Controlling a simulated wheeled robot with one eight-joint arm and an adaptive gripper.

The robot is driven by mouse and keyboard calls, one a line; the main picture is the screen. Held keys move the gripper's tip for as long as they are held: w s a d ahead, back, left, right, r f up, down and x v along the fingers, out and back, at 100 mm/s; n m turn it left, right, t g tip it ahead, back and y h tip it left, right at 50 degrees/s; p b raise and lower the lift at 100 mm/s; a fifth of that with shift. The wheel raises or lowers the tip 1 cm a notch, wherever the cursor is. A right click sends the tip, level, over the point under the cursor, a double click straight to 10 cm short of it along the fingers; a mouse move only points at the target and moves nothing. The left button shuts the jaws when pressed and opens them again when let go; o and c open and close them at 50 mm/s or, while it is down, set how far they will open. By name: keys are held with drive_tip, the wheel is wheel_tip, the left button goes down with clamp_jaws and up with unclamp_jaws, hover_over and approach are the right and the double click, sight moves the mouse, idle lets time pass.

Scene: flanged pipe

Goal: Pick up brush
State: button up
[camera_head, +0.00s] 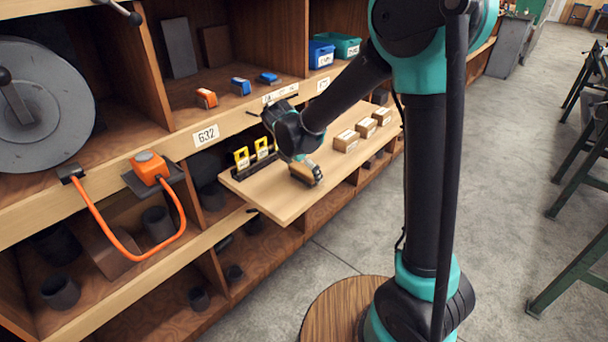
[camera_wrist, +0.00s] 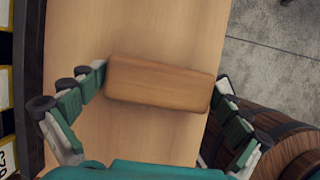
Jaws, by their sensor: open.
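The brush (camera_wrist: 160,84) shows in the wrist view as a wooden block with rounded edges lying across a light wooden shelf board. In the head view the brush (camera_head: 307,174) lies on the board (camera_head: 273,202), near its front edge. My gripper (camera_wrist: 163,86) is open, with one finger at each short end of the brush. The fingertips are very close to the ends; I cannot tell whether they touch. In the head view my gripper is over the brush and hides part of it. The brush's underside is hidden.
Several small cardboard boxes (camera_head: 364,128) stand farther back on the board. A black holder with yellow items (camera_head: 242,157) stands along its left side. The shelf unit's edge (camera_head: 205,134) rises behind. Open floor (camera_head: 510,150) lies right of my arm.

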drive_tip(key=shift+c, duration=0.5)
drive_tip(key=c, duration=0.9)
drive_tip(key=shift+o, duration=0.2)
drive_tip(key=shift+r, duration=0.1)
